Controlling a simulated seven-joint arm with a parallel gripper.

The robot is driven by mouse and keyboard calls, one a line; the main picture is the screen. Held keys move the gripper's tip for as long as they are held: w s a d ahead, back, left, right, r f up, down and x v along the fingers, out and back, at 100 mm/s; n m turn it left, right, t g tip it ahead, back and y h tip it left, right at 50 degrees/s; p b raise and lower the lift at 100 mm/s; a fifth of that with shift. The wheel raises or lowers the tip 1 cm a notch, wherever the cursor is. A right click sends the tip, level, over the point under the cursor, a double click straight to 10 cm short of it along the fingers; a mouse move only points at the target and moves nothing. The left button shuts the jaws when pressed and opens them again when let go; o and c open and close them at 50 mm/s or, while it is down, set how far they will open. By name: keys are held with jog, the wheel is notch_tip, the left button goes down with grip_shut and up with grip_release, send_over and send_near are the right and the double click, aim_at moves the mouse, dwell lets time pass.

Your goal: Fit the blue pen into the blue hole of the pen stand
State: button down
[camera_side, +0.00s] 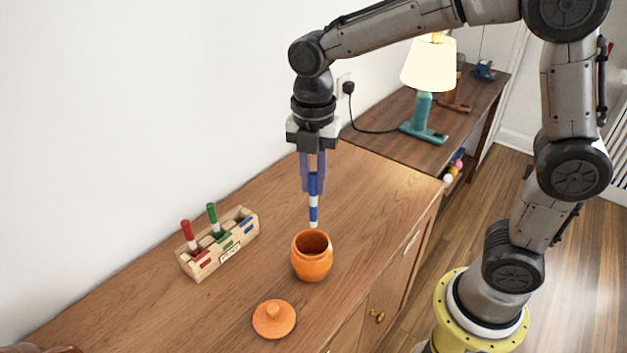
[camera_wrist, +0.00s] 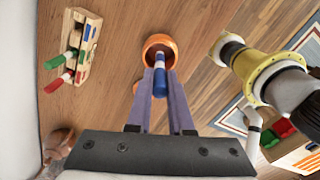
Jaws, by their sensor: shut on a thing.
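My gripper (camera_side: 313,188) is shut on the blue pen (camera_side: 313,214), which has blue and white bands and hangs upright, point down. The pen is just above and behind the open orange jar (camera_side: 312,262) in the side view. In the wrist view the pen (camera_wrist: 160,82) sits between the fingertips, with the jar (camera_wrist: 153,42) beyond it. The wooden pen stand (camera_side: 228,253) is to the left on the cabinet, with a red pen (camera_side: 188,232) and a green pen (camera_side: 212,217) standing in it. Its blue-marked place (camera_side: 246,224) at the right end holds no pen.
The orange lid (camera_side: 274,318) lies on the cabinet top (camera_side: 225,300) in front of the jar. A lamp (camera_side: 424,90) stands on a darker table behind, its cord running to a wall socket. The wood between jar and stand is clear. The white wall rises behind the stand.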

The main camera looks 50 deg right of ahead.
jog(key=shift+r, duration=1.2)
jog(key=shift+r, duration=0.1)
jog(key=w+a+f, duration=0.1)
jog(key=w+a, duration=0.1)
jog(key=w, duration=0.7)
jog(key=w+a+f, duration=0.1)
jog(key=w+a, duration=0.1)
jog(key=w, duration=0.6)
notch_tip(320, 180, down, 10)
jog(key=w, duration=0.1)
jog(key=shift+a+f, duration=0.25)
jog(key=shift+f, duration=0.15)
